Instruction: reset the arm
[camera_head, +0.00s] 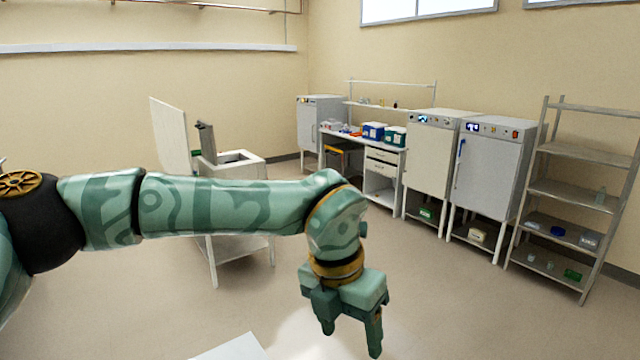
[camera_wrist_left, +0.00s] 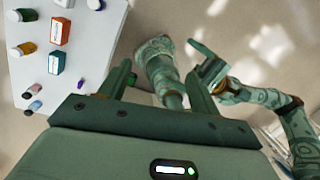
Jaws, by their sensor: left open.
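My left arm reaches across the head view from the left, and its green gripper (camera_head: 350,341) points down over the floor with its two fingers apart. Nothing is between them. In the left wrist view the same gripper (camera_wrist_left: 160,88) shows its fingers spread and empty. My right arm shows at the right of that view, with what looks like its gripper (camera_wrist_left: 212,74); its jaws are too unclear to tell open from shut.
In the head view, a white stand (camera_head: 257,170), cabinets (camera_head: 488,170), a bench (camera_head: 385,157) and a shelf rack (camera_head: 575,190) stand farther back. Open floor lies between.

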